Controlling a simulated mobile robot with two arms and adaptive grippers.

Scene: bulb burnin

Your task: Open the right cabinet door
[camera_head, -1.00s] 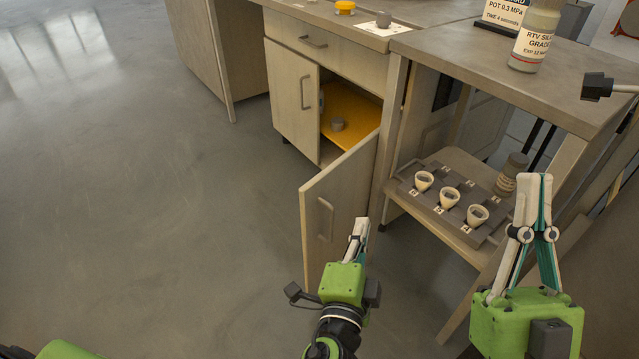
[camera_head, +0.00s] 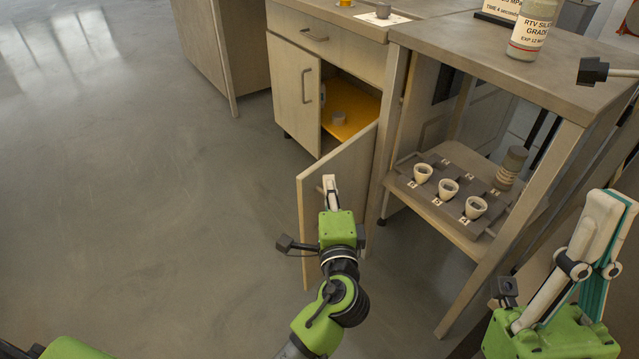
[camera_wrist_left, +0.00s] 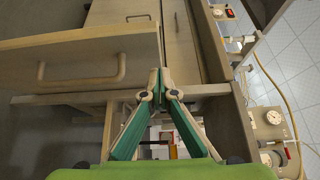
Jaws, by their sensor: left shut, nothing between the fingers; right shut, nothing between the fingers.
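The right cabinet door (camera_head: 352,180) is wooden and stands swung well out from the cabinet (camera_head: 345,58). The interior with its yellow shelf (camera_head: 362,104) shows behind it. My left gripper (camera_head: 330,182) is shut and empty, in front of the door's face and covering its handle in the head view. In the left wrist view the door (camera_wrist_left: 22,75) with its bar handle (camera_wrist_left: 80,80) lies left of the shut fingertips (camera_wrist_left: 160,75), close to the panel's end. I cannot tell whether they touch. My right gripper (camera_head: 612,205) is shut and empty at the right edge.
A grey tray (camera_head: 440,208) with several white cups sits on the low shelf right of the door. A labelled bottle (camera_head: 530,30) stands on the worktop. The floor at left is clear.

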